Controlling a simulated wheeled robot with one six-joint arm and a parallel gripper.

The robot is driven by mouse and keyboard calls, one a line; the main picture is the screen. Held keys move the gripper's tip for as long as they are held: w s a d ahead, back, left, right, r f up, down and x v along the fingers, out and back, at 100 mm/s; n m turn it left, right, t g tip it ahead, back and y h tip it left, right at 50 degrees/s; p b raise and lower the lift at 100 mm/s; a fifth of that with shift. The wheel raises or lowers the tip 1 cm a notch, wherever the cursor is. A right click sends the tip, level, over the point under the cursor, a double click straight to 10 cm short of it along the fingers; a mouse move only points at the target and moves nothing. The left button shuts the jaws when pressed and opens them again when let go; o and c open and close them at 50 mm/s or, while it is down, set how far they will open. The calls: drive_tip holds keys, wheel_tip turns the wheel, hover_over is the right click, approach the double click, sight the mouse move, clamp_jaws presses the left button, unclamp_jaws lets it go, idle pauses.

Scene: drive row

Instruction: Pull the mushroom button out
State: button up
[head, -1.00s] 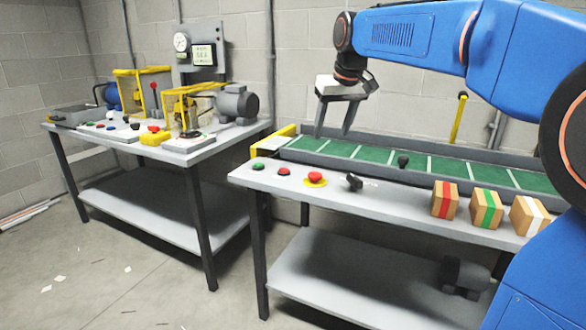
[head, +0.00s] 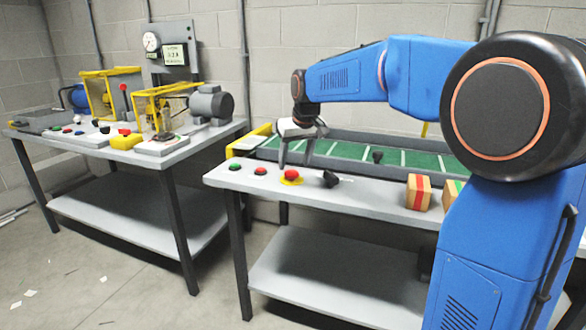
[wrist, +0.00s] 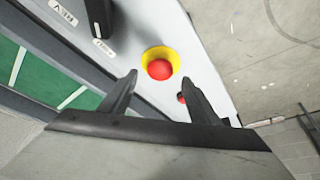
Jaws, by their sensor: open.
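The red mushroom button (head: 291,175) stands on a yellow round plate on the near table's front left part. In the wrist view the button (wrist: 160,69) and its yellow ring show just beyond my fingertips, between them in the picture. My gripper (head: 294,163) is open and empty, pointing down behind and slightly above the button in the head view. In the wrist view its two fingers (wrist: 163,84) are spread wide apart. Whether the fingertips are level with the button I cannot tell.
A green button (head: 235,166) and a flat red button (head: 260,171) sit left of the mushroom button. A black switch handle (head: 331,179) is to its right. Boxes with coloured stripes (head: 419,192) stand further right. The green conveyor (head: 345,151) runs behind.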

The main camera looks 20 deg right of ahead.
sight(292, 171)
drive_tip(key=shift+x, duration=1.9)
